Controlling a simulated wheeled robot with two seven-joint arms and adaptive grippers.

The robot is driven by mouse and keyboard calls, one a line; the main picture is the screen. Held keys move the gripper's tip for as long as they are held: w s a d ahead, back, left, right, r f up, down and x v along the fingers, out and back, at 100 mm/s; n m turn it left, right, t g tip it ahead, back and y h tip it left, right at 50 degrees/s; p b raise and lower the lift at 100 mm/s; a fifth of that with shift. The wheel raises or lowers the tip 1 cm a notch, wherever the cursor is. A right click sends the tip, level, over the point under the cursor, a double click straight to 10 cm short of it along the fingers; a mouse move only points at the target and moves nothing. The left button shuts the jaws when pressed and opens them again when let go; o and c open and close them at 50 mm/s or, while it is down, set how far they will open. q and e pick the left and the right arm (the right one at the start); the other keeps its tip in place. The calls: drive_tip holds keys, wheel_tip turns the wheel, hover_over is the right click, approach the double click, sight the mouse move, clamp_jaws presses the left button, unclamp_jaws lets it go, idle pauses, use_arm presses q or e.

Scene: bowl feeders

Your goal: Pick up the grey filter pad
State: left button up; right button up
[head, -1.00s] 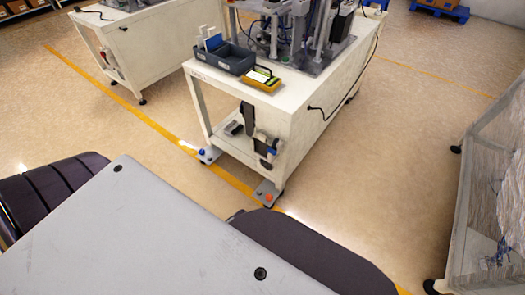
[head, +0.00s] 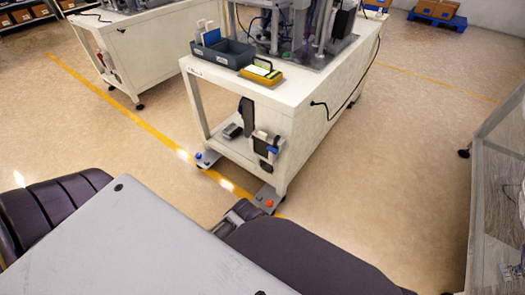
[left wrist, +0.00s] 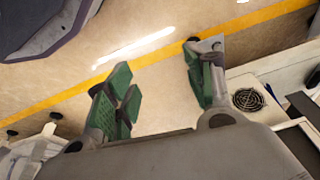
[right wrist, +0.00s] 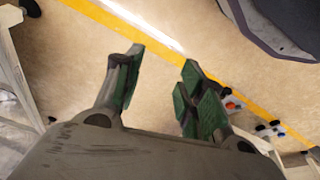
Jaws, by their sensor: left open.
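I cannot make out a grey filter pad in any view. My left gripper (left wrist: 157,72) is open and empty over the floor in the left wrist view, with part of a white bench and a round vent at the right. My right gripper (right wrist: 160,68) also has its green-padded fingers apart, with only floor between them. Neither gripper shows in the head view.
A machine (head: 300,25) stands on the bench, with a black cable hanging down its side. Foot plates with a blue and an orange button (head: 269,203) lie at its base. A grey-framed cabinet (head: 490,190) stands at right. Open floor (head: 385,150) lies between.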

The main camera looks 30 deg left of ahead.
use_arm(q)
drive_tip(key=b+v, duration=0.6)
drive_tip(key=b, duration=0.5)
use_arm(e)
drive_tip(key=v, duration=0.6)
use_arm(q)
drive_tip(key=w+a+r+m+t, duration=0.4)
drive_tip(key=w+a+m+t, duration=0.3)
drive_tip(key=m, duration=1)
drive_tip(key=w+a+r+m+t+h, duration=0.1)
drive_tip(key=w+a+r+m+t, duration=0.3)
drive_tip(key=w+a+m+t, duration=0.3)
drive_tip(key=w+a+m, duration=0.5)
drive_tip(key=w+m, duration=0.1)
drive_tip(key=m, duration=0.5)
drive_tip(key=shift+a+r, duration=0.15)
drive_tip(key=shift+a, duration=0.05)
use_arm(e)
drive_tip(key=a+f+t+y, duration=0.3)
drive_tip(key=a+f, duration=0.6)
drive_tip(key=f, duration=0.1)
drive_tip(key=shift+f+y, duration=0.35)
drive_tip(key=shift+y, duration=0.05)
